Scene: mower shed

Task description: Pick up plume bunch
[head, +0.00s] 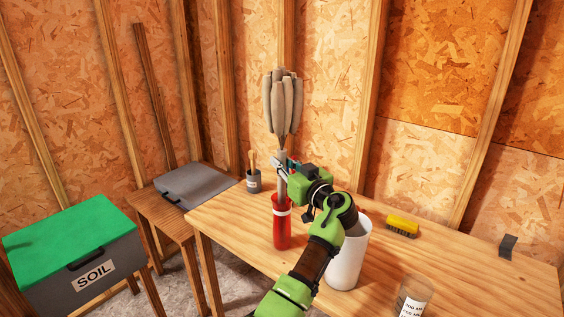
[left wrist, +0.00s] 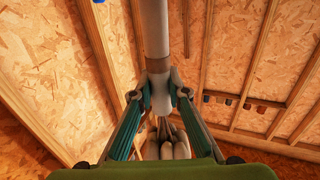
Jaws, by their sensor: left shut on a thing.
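The plume bunch (head: 283,103) stands upright in the head view, with long beige-grey heads at the top and a pale stem below. My left gripper (head: 281,170) is shut on the stem, just under the heads. In the left wrist view the gripper's two fingers (left wrist: 159,95) sit on either side of the pale stem (left wrist: 154,30), and the heads (left wrist: 172,148) show beyond them. My right gripper is out of view.
A grey case (head: 195,184) and green-lidded soil bin (head: 75,235) are at left.

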